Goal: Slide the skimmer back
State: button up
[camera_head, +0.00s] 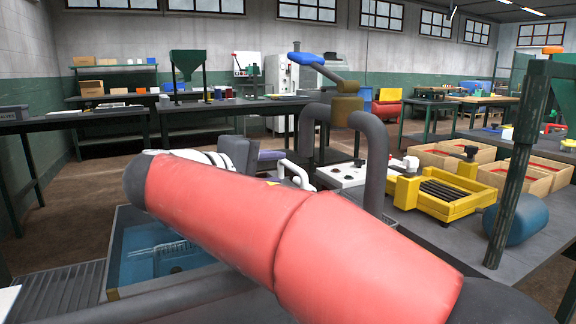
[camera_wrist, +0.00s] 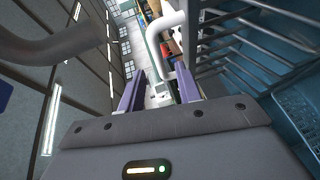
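I cannot identify the skimmer for certain. A white bent tube (camera_head: 293,172), possibly its handle, shows just past my fingers in the head view. In the wrist view the white tube (camera_wrist: 152,38) rises ahead of the fingertips and bends over to the right. My gripper (camera_wrist: 160,88) has its two purple fingers apart, with a gap between them. I cannot tell whether the tube's lower end lies in that gap. In the head view my gripper (camera_head: 272,156) is partly hidden behind my red arm, above the tank's far side.
A blue tank (camera_head: 117,240) holds liquid and a wire basket (camera_head: 168,258). Beside it are a ribbed drainboard (camera_head: 60,294), a thick grey pipe (camera_head: 372,150), a yellow tray (camera_head: 440,200), wooden boxes (camera_head: 522,178) and a dark green post (camera_head: 517,165). Grey bars lie close right in the wrist view.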

aim_at(289, 167)
jog(key=x, duration=0.7)
jog(key=shift+d+f, duration=0.1)
jog(key=shift+d, duration=0.2)
grip_shut()
